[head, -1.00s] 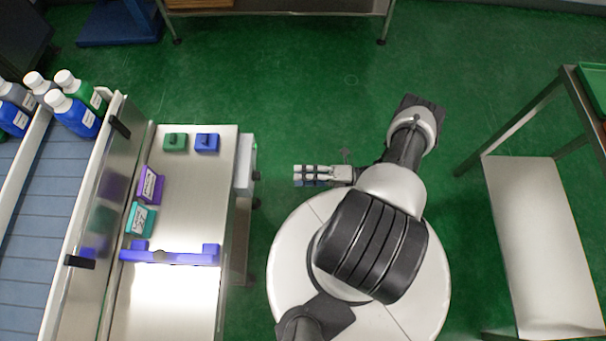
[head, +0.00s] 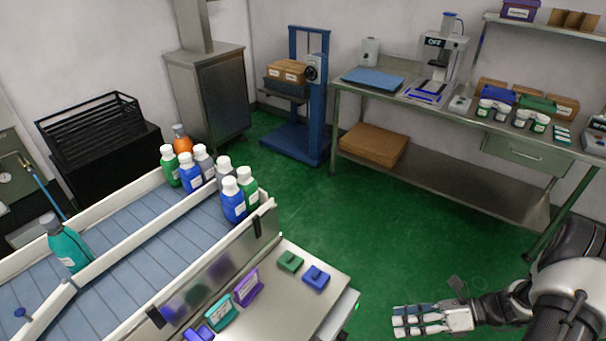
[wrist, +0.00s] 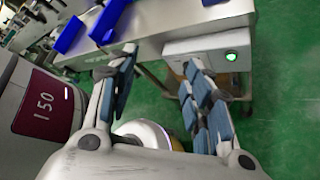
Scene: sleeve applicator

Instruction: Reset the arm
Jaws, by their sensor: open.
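My gripper (head: 396,321) is at the lower right of the head view, its fingers pointing left toward the steel side table (head: 318,316). It holds nothing in the head view and hangs over the green floor. In the wrist view my gripper (wrist: 160,85) has its two blue-padded fingers spread apart, with a gap between them. Beyond the fingertips is a grey box (wrist: 208,52) with a lit green button, beside the steel table edge. My arm is folded close to my base.
A conveyor (head: 120,262) with several bottles is at left. Green (head: 290,262) and blue (head: 316,277) blocks sit on the side table near purple (head: 248,287) and teal (head: 220,313) signs. A workbench (head: 440,112) with a press stands behind. Green floor (head: 370,225) between is clear.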

